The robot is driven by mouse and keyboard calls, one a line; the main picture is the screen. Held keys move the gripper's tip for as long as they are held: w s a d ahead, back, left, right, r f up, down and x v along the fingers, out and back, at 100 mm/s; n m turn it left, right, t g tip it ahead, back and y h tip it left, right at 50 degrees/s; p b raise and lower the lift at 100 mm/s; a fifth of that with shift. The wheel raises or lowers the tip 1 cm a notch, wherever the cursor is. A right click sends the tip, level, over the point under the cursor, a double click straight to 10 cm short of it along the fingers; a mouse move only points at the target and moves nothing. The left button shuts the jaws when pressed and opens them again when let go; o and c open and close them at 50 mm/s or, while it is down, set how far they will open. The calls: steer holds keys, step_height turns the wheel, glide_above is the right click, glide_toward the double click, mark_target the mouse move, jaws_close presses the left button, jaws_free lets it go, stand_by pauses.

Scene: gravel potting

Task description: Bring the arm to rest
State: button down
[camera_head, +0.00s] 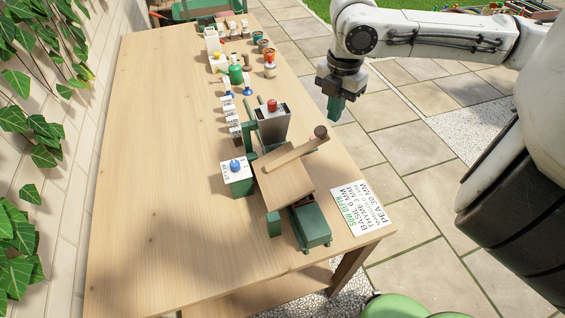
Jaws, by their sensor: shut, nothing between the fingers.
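My gripper (336,107) hangs from the white arm at the upper right, pointing down. Its green fingers are shut and hold nothing. It is past the right edge of the wooden table (160,180), over the paving, apart from everything on the table. The arm reaches in from the right side of the picture.
Small pots stand farther back. An ivy wall (60,200) borders the left.

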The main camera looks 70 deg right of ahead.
step_height(320, 180, up, 4)
steer(key=p, duration=0.2)
steer(key=shift+f+p, duration=0.2)
steer(key=shift+p, duration=0.15)
steer(key=shift+s, duration=0.1)
